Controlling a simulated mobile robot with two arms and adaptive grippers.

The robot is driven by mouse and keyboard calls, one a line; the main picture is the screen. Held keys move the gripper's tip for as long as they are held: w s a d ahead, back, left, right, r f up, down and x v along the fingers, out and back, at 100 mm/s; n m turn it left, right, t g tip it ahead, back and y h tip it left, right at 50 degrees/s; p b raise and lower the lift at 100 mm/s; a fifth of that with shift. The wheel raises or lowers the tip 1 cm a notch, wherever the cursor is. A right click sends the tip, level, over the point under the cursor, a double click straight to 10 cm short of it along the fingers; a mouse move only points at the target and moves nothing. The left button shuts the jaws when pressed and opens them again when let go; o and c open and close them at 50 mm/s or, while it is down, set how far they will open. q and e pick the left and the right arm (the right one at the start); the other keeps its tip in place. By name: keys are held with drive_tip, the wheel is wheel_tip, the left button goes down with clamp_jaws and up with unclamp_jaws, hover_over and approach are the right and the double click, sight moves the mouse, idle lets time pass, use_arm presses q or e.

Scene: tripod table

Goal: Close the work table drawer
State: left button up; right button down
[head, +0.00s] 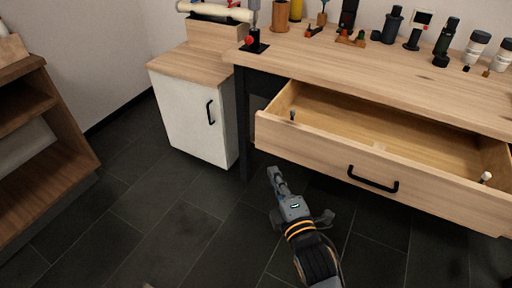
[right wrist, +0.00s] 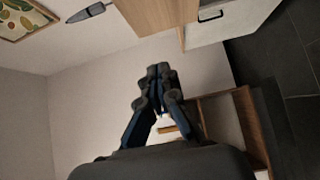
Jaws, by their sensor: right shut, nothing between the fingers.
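The work table drawer (head: 310,145) is pulled out from under the wooden work table (head: 400,75) in the head view. Its front has a black bar handle (head: 373,181). Inside lie a few small items, one near the left wall and one near the right end. My right gripper (head: 273,172) is in front of the drawer, left of the handle, apart from it, and its fingers point away toward the white cabinet. It also shows in the right wrist view (right wrist: 158,72), shut and empty. My left gripper is not in view.
A white cabinet (head: 190,115) with a wooden top stands left of the table. An open wooden shelf (head: 70,130) stands at the far left. Bottles and tools line the table's back, including a dark bottle (head: 392,25). The dark tiled floor (head: 160,220) is clear.

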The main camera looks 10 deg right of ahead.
drive_tip(key=b, duration=0.2)
approach(266, 131)
drive_tip(key=w+a, duration=0.2)
drive_tip(key=a, duration=0.1)
drive_tip(key=w, duration=0.1)
drive_tip(key=w+d, duration=0.1)
drive_tip(key=w, duration=0.1)
drive_tip(key=shift+b, duration=0.3)
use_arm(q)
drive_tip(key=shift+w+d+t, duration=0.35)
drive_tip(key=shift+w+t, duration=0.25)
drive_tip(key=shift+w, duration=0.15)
use_arm(e)
drive_tip(key=shift+w+d, duration=0.35)
drive_tip(key=shift+w, duration=0.05)
